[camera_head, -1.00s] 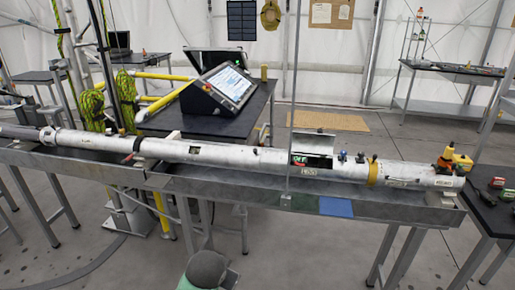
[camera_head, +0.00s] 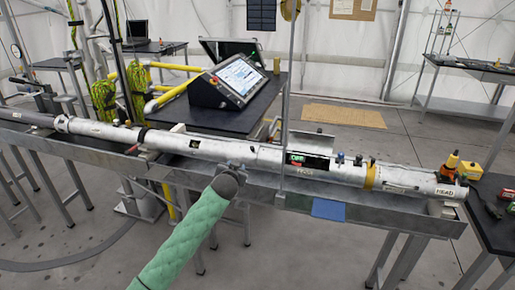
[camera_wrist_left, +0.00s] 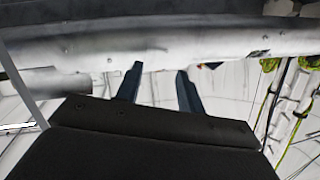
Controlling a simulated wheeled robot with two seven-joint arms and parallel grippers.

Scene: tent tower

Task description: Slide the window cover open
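A long silver tube (camera_head: 230,151) lies across the trough. On its right half is a dark window opening (camera_head: 311,161) with a small lit display in it. A curved metal cover (camera_head: 313,141) stands behind the opening's upper edge. My left arm, in a green sleeve, comes up from the bottom, and its gripper (camera_head: 236,168) is at the tube's front side, left of the window. In the left wrist view the two fingers of this gripper (camera_wrist_left: 161,68) are apart with nothing between them, close to the tube (camera_wrist_left: 130,50); contact is unclear. My right gripper is out of view.
The trough (camera_head: 400,218) runs under the tube, with a blue patch (camera_head: 328,209) on its front. A thin upright post (camera_head: 285,100) stands just left of the window. Behind is a table with a console (camera_head: 229,83). A yellow-orange tool (camera_head: 451,164) is at the right end.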

